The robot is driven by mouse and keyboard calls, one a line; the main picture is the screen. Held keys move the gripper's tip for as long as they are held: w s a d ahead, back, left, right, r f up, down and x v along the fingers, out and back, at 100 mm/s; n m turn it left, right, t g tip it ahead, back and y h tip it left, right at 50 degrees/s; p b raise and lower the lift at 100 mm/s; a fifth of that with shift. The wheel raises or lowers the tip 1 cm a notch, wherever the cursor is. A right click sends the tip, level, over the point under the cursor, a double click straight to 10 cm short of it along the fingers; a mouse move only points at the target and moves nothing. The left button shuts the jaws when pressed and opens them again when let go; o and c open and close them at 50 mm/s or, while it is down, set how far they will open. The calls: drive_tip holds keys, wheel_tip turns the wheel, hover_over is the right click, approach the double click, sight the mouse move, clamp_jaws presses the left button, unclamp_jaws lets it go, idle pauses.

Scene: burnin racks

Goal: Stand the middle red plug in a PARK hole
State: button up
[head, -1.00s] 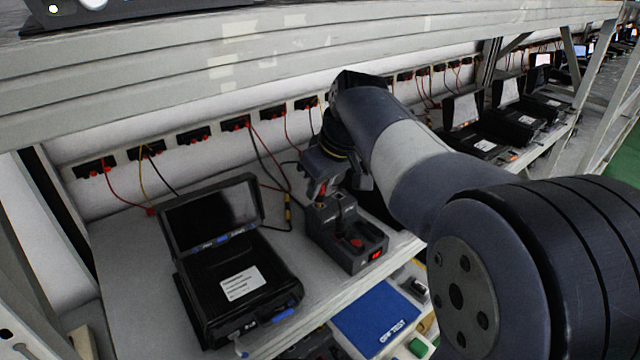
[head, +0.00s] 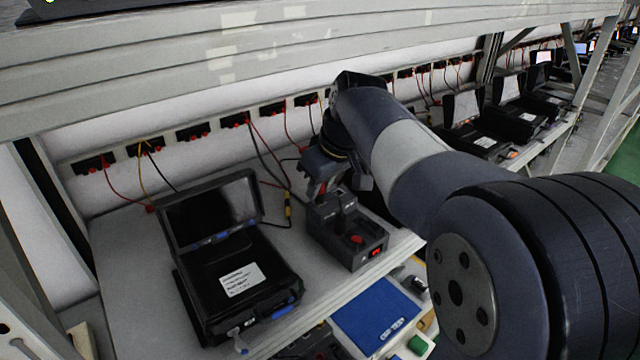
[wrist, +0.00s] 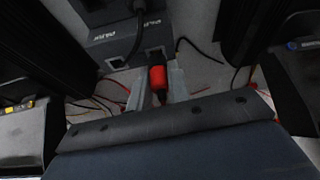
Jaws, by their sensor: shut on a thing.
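Another red part (head: 356,239) sits on the box's front.
A black open-lidded device (head: 240,285) stands left of the box. Wall sockets (head: 236,120) with red and black cables run behind. A blue mat (head: 375,315) lies lower in front. Clear shelf (head: 130,270) shows at far left.

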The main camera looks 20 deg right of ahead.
drive_tip(key=shift+f, duration=0.3)
drive_tip(key=o, duration=0.9)
drive_tip(key=shift+o, duration=0.5)
drive_tip(key=o, duration=0.3)
